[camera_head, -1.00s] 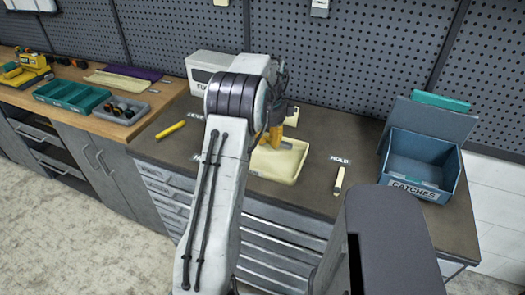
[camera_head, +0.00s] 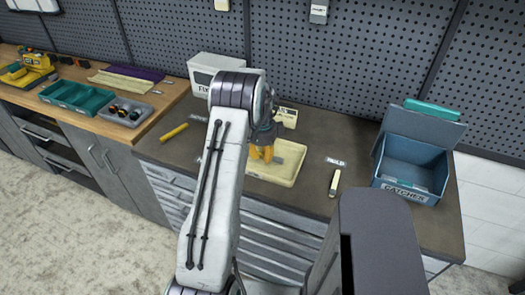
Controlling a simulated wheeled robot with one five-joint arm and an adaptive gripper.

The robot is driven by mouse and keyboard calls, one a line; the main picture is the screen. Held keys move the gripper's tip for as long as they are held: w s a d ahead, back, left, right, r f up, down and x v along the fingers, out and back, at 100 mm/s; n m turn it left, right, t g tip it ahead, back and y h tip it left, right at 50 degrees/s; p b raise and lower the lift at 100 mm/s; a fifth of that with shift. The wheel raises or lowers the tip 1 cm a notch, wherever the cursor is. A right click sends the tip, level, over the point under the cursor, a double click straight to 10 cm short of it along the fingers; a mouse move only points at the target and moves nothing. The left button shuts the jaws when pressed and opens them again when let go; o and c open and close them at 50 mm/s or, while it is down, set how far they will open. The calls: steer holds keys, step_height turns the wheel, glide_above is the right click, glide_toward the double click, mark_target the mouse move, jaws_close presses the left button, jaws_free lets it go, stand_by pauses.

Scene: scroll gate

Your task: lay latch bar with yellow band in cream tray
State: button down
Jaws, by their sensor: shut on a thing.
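The cream tray (camera_head: 285,168) lies on the dark worktop in the middle, its left part covered by my arm and gripper. My gripper (camera_head: 262,155) has yellow fingers pointing down over the tray's left part. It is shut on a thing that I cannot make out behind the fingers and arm. I cannot tell whether that thing touches the tray. No yellow band can be clearly picked out on a bar. A small cream bar (camera_head: 335,182) lies by the HOLD label, right of the tray. A yellow rod (camera_head: 173,132) lies at the worktop's left.
A blue CATCHES bin (camera_head: 410,165) with a raised back stands at the right. A white box (camera_head: 205,70) stands behind my arm. The pegboard closes off the back. The wooden bench at left holds a teal tray (camera_head: 75,97) and a grey tray (camera_head: 122,113).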

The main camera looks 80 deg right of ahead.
stand_by(0.3)
steer(key=c, duration=1.6)
jaws_free()
steer(key=shift+f, duration=0.15)
steer(key=o, duration=0.5)
steer(key=shift+c, duration=0.2)
step_height(320, 180, up, 2)
steer(key=shift+r+b, duration=0.1)
steer(key=shift+b, duration=0.25)
steer(key=shift+r+b, duration=0.3)
steer(key=shift+b, duration=0.3)
step_height(320, 180, up, 10)
steer(key=b, duration=0.5)
steer(key=shift+w+a+f, duration=0.2)
steer(key=shift+a+f, duration=0.05)
steer(key=shift+a, duration=0.15)
